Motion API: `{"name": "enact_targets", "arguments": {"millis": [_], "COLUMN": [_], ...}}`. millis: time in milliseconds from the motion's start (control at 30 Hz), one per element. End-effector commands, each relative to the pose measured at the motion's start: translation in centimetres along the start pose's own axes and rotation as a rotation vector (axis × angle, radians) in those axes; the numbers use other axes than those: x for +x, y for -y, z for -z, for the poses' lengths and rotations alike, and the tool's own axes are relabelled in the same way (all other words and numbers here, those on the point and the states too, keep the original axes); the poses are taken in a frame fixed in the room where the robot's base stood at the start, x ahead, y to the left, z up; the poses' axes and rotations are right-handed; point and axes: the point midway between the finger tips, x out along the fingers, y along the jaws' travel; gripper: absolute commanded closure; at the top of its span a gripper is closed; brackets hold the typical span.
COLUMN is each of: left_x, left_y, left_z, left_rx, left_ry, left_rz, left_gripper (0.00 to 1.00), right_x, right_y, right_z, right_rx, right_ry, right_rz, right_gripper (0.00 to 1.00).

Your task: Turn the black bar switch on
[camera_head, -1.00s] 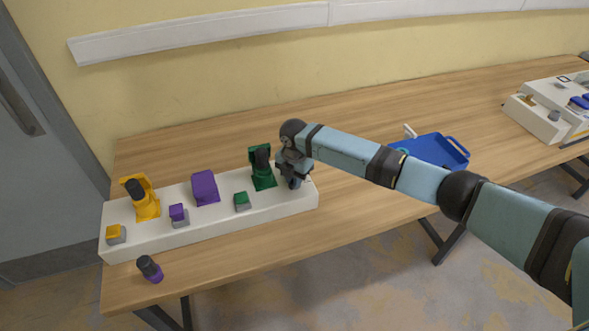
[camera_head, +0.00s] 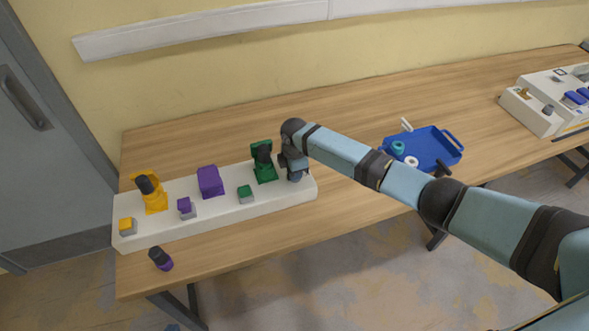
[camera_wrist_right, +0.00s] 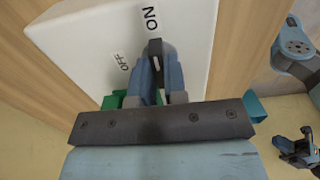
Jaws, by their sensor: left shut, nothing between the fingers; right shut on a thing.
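The black bar switch (camera_wrist_right: 154,47) shows in the right wrist view as a dark tip between my right gripper's fingers. That tip lies right by the word ON, with OFF lower left on the white board (camera_wrist_right: 185,25). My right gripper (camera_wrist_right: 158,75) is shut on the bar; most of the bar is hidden. In the head view my right gripper (camera_head: 297,176) is at the right end of the white board (camera_head: 220,213), beside the green socket piece (camera_head: 265,173). My left gripper (camera_wrist_right: 304,150) shows small at the right wrist view's lower right, shut and empty, away from the board.
The board also holds a yellow piece (camera_head: 155,202), a purple block (camera_head: 210,182) and small buttons. A dark and purple peg (camera_head: 160,259) lies near the table's front edge. A blue tray (camera_head: 435,143) and another white box (camera_head: 533,112) are farther right.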

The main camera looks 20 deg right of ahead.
Motion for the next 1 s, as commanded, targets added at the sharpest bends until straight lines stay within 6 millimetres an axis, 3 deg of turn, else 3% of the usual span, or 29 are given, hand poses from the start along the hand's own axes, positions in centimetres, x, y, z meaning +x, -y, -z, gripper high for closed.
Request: {"name": "enact_targets", "arguments": {"millis": [500, 533, 600, 633, 1000], "left_x": [-0.13, -0.13, -0.13, -0.13, -0.04], "left_y": [-0.02, -0.02, -0.02, -0.02, -0.01], "left_z": [0.18, 0.18, 0.19, 0.19, 0.18], "left_rx": [-0.001, -0.001, -0.001, -0.001, -0.001], "left_ry": [-0.001, -0.001, -0.001, -0.001, -0.002], "left_rz": [0.000, 0.000, 0.000, 0.000, 0.000], "left_gripper": [1.00, 1.00, 1.00, 1.00, 1.00], "right_x": [-0.23, -0.23, -0.21, -0.19, -0.72], "right_y": [-0.21, -0.21, -0.19, -0.17, -0.10], "right_z": [-0.19, -0.19, -0.18, -0.16, -0.06], "right_rx": [0.020, 0.020, 0.019, 0.019, 0.016], "right_ry": [0.001, 0.002, 0.002, 0.001, 0.000], "right_rz": [-0.004, -0.004, -0.004, -0.004, -0.002], "right_gripper": [1.00, 0.80, 0.64, 0.62, 0.62]}}
